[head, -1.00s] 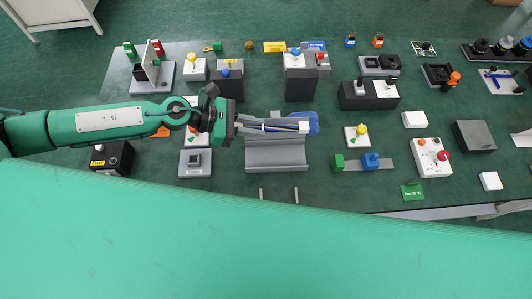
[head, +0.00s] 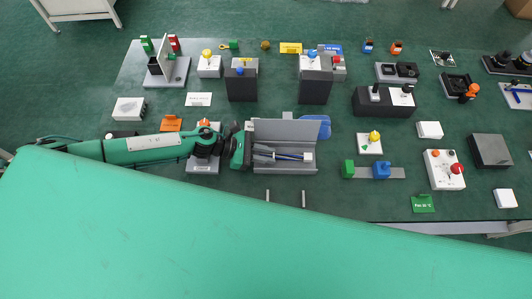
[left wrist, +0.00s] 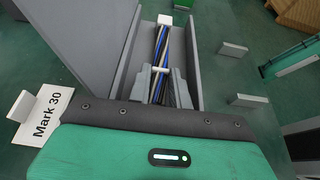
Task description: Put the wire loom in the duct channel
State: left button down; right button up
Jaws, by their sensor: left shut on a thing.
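The wire loom (head: 290,156) is a bundle of blue, black and pale wires with a white block at its right end. My left gripper (head: 264,153) is shut on the loom near its left end. The grey duct channel (head: 285,130) is a long open trough. In the left wrist view, the loom (left wrist: 162,45) runs lengthwise between the channel's walls (left wrist: 128,50), with the gripper fingers (left wrist: 160,86) around it. I cannot tell whether the loom touches the channel floor. My right gripper is not in view.
A blue flat piece (head: 318,124) lies behind the channel's right end. Two small grey posts (head: 303,198) stand in front of it. A green block (head: 348,169) and a blue block (head: 381,170) on a grey strip are to the right.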

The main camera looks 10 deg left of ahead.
pick_arm(q)
jog(key=shift+f+b, duration=0.25)
jog(key=shift+b, duration=0.05)
jog(key=c, duration=1.4)
grip_release()
jog(key=shift+r, duration=0.1)
jog(key=shift+o, duration=0.6)
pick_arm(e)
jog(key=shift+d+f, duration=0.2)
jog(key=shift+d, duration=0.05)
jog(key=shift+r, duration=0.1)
pick_arm(q)
jog(key=shift+r+p, duration=0.25)
jog(key=shift+p, duration=0.1)
jog(key=shift+a, duration=0.3)
jog(key=b+v, duration=0.3)
jog(key=v, duration=0.7)
jog(key=shift+s, duration=0.1)
jog(key=shift+s+a+r, duration=0.1)
jog(key=shift+a+r, duration=0.3)
jog(key=shift+a, duration=0.2)
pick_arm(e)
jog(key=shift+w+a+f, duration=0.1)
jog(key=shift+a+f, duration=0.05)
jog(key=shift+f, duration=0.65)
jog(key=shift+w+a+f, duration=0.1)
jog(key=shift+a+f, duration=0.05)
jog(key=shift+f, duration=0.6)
